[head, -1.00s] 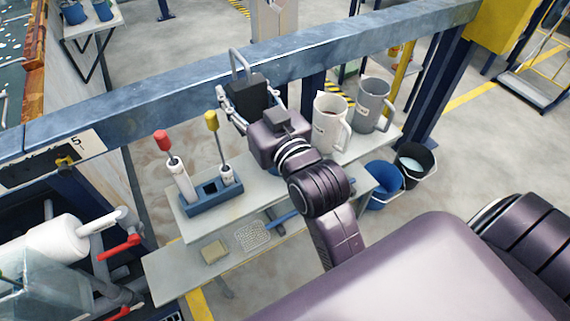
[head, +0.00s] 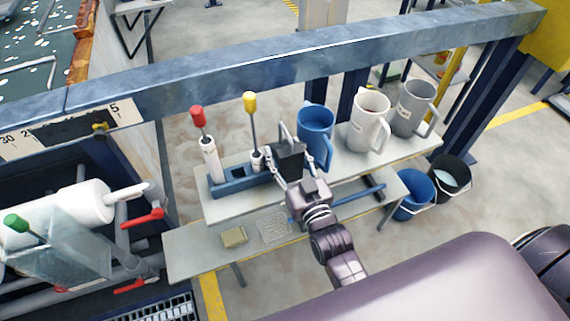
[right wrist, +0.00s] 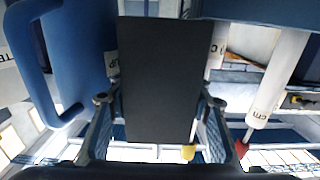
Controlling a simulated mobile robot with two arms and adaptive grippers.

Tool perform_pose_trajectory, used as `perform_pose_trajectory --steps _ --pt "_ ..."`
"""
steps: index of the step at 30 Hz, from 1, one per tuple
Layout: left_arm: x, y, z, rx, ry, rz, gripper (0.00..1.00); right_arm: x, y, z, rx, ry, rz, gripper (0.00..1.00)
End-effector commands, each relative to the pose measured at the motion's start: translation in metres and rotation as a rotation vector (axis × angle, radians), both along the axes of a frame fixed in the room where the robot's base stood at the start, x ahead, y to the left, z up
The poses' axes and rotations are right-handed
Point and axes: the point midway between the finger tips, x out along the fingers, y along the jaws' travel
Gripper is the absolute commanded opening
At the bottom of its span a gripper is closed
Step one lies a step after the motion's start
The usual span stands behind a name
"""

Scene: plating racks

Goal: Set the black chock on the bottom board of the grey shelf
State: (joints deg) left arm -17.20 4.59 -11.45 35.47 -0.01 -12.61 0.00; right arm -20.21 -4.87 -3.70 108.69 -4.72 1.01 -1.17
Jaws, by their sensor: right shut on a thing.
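The black chock (head: 289,163), a dark block with a thin loop handle on top, is in my right gripper (head: 287,168). The gripper is shut on its sides, and the chock's dark face (right wrist: 158,75) fills the middle of the right wrist view. The grey shelf has an upper board (head: 350,155) and a lower, nearer bottom board (head: 195,255). In the head view the chock overlaps the upper board, between the blue rack and the blue jug. I cannot tell how high above the board it is. My left gripper is not in view.
On the upper board stand a blue rack (head: 232,187) with red- and yellow-topped tools, and blue (head: 316,125), white (head: 368,118) and grey (head: 411,105) jugs. A sponge (head: 234,237), mesh pad (head: 272,228) and blue-handled tool (head: 360,196) are on the bottom board; its left end is bare.

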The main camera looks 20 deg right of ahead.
Motion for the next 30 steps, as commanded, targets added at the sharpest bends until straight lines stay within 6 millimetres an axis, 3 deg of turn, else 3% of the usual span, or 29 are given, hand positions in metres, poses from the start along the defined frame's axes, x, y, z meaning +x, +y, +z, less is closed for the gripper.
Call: perform_pose_trajectory --steps 5,12,25,26,27,30 --pt "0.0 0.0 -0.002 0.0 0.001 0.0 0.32 0.001 0.0 -0.011 0.0 -0.007 0.0 0.02" --pt "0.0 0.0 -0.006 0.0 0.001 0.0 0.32 0.001 0.0 -0.041 0.0 -0.007 0.0 0.02" --pt "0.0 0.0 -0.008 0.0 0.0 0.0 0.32 0.001 0.0 -0.048 0.0 -0.008 0.0 0.02" --pt "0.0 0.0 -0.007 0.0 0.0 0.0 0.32 0.0 0.0 -0.05 0.0 -0.001 0.0 0.49" --pt "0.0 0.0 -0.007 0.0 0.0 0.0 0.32 0.0 0.0 -0.05 0.0 -0.001 0.0 0.53" --pt "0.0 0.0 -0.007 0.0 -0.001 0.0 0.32 0.0 0.0 -0.05 0.0 -0.001 0.0 0.53"
